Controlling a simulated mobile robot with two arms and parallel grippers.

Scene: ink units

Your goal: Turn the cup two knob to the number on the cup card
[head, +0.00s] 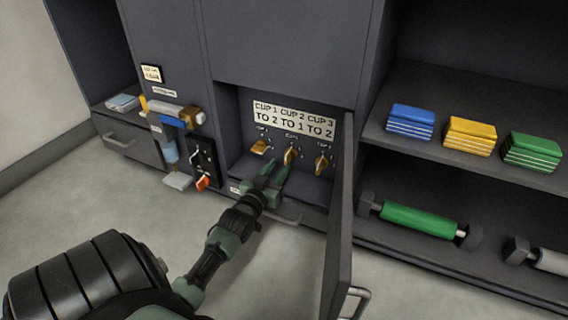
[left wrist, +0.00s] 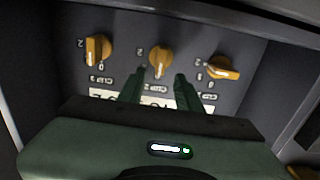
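The card (head: 292,120) at the back of the open compartment reads CUP 1 TO 2, CUP 2 TO 1, CUP 3 TO 2. The orange cup two knob (head: 291,155) is the middle one of three and stands roughly upright. My left gripper (head: 275,167) is open in front of the knob panel, below the knobs. In the left wrist view, which is upside down, the cup two knob (left wrist: 160,60) lies just beyond and between the fingertips of my left gripper (left wrist: 159,76). The fingers appear apart from it. My right gripper is not in view.
The cup one knob (head: 259,147) and cup three knob (head: 321,164) flank the middle one. An open door (head: 340,220) stands at the right of the compartment. Shelves with blue (head: 410,118), yellow (head: 470,133) and green (head: 533,149) packs are farther right.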

